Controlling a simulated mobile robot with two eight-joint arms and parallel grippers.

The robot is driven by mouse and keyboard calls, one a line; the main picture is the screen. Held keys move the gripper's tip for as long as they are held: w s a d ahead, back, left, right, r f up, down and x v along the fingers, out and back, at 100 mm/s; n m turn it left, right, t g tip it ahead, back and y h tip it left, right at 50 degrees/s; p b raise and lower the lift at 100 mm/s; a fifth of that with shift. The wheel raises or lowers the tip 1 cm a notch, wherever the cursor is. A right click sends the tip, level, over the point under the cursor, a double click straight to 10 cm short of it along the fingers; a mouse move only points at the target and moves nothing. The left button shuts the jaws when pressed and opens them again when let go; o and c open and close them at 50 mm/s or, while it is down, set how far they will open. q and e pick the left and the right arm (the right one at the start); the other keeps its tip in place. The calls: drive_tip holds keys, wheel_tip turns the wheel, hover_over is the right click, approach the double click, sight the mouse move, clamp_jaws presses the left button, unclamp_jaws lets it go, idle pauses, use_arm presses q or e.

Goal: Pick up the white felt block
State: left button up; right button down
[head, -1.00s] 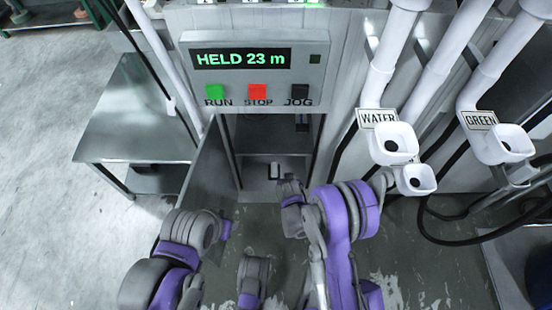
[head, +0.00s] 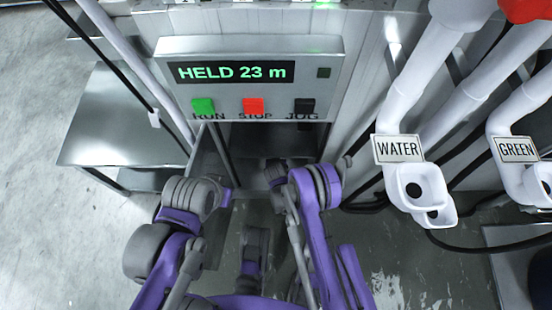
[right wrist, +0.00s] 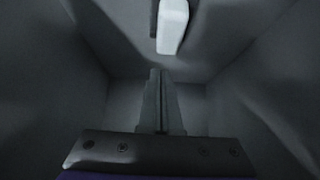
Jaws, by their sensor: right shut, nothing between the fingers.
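The white felt block (right wrist: 173,26) shows at the top of the right wrist view, inside a dim grey recess, with a dark strip along its left side. My right gripper (right wrist: 155,74) is shut and empty; its fingertips point toward the block and look apart from it. In the head view my right gripper (head: 274,172) reaches into the opening under the control panel, and the block is hidden there. My left gripper (head: 227,194) is by the left side of the opening; its fingers are too unclear to read.
The control panel (head: 315,98) hangs above the opening, with green, red and black buttons. An open metal door (head: 207,160) stands at the opening's left. The recess walls (right wrist: 50,90) close in on both sides. White pipes and funnels (head: 418,188) stand to the right.

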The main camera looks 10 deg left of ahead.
drive_tip(key=b+x, duration=0.1)
drive_tip(key=x, duration=0.4)
drive_tip(key=shift+w+f, duration=0.15)
drive_tip(key=shift+w, duration=0.05)
